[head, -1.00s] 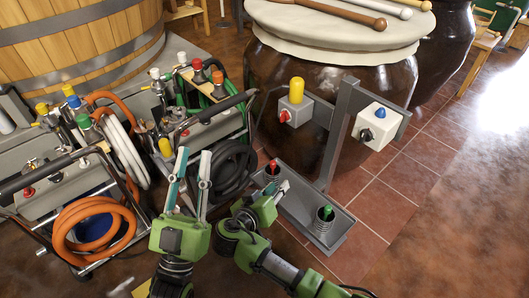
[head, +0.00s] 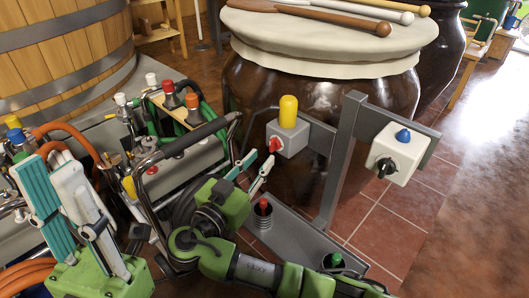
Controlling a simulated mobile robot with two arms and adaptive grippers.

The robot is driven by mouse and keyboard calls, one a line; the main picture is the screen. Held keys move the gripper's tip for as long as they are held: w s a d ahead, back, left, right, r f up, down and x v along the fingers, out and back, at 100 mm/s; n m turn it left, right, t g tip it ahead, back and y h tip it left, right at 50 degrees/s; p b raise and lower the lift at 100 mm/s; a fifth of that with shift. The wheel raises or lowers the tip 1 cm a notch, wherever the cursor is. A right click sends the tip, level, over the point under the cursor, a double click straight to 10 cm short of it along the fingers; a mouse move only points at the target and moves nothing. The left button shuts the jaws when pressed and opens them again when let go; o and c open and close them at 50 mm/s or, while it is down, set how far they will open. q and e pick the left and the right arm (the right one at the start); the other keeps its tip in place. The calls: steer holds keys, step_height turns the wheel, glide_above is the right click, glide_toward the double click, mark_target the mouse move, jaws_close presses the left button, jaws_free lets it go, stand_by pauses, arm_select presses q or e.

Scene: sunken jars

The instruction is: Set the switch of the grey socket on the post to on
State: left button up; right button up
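The grey socket (head: 290,139) hangs on the left of the grey post (head: 344,150). A yellow plug or cap (head: 288,111) stands upright in its top, and a red switch knob (head: 276,145) is on its front left. My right gripper (head: 261,159) is open, its two fingertips just below and left of the red knob. I cannot tell if they touch it. My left gripper (head: 48,170) looks open and empty at the far left, fingers pointing up. A white socket (head: 401,155) with a blue cap (head: 403,135) and a black knob (head: 385,167) is on the post's right.
A grey tray (head: 290,240) at the post's foot holds a red-topped piece (head: 263,209) and a green-topped piece (head: 336,261). A large dark jar (head: 250,85) stands behind. Carts with hoses and bottles (head: 180,150) crowd the left. The tiled floor (head: 390,225) at right is clear.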

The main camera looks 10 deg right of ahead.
mark_target(270, 147)
steer(key=x, duration=0.4)
steer(key=shift+w+d, duration=0.2)
steer(key=shift+s+a+f, duration=0.1)
steer(key=shift+a, duration=0.05)
steer(key=shift+w+b, duration=0.25)
steer(key=shift+b, duration=0.1)
steer(key=shift+w+d, duration=0.1)
steer(key=shift+d, duration=0.15)
